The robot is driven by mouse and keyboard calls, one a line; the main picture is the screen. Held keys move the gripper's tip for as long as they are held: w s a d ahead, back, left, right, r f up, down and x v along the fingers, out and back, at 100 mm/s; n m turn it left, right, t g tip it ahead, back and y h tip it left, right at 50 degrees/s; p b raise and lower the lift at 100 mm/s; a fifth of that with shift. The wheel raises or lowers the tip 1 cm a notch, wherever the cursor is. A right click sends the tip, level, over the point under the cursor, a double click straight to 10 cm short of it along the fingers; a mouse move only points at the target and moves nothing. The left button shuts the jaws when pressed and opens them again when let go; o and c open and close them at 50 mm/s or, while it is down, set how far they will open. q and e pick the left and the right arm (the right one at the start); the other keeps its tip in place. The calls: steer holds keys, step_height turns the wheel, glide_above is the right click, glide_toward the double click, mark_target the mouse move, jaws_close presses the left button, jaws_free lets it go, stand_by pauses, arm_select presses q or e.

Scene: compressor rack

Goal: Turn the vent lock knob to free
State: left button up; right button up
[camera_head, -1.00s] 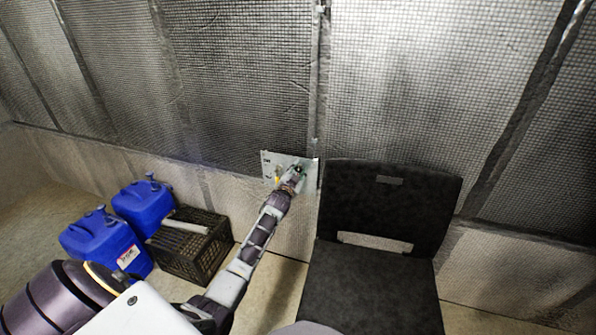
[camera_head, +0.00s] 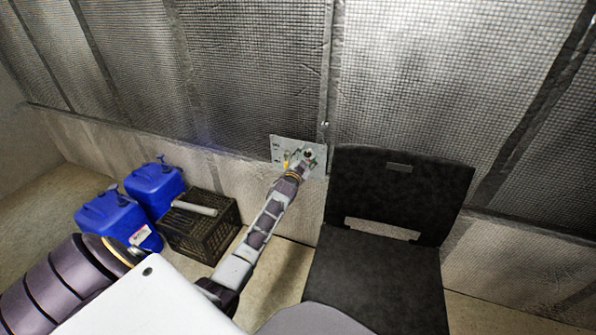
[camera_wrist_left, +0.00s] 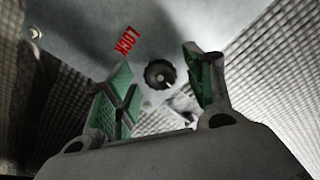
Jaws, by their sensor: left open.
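The vent lock knob is a small round dark knob (camera_wrist_left: 159,74) with a light pointer mark, on a grey metal plate (camera_wrist_left: 85,25) in the left wrist view. My right gripper is not in view.
A black chair (camera_head: 400,195) stands just right of the plate. Two blue jerrycans (camera_head: 153,187) and a black crate (camera_head: 185,235) sit on the floor to the left. The wall has quilted silver lining (camera_head: 420,70).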

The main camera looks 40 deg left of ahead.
arm_select(q)
steer(key=v, duration=1.1)
stand_by(0.4)
steer(key=shift+s+f, duration=0.1)
steer(key=shift+f, duration=0.1)
stand_by(0.5)
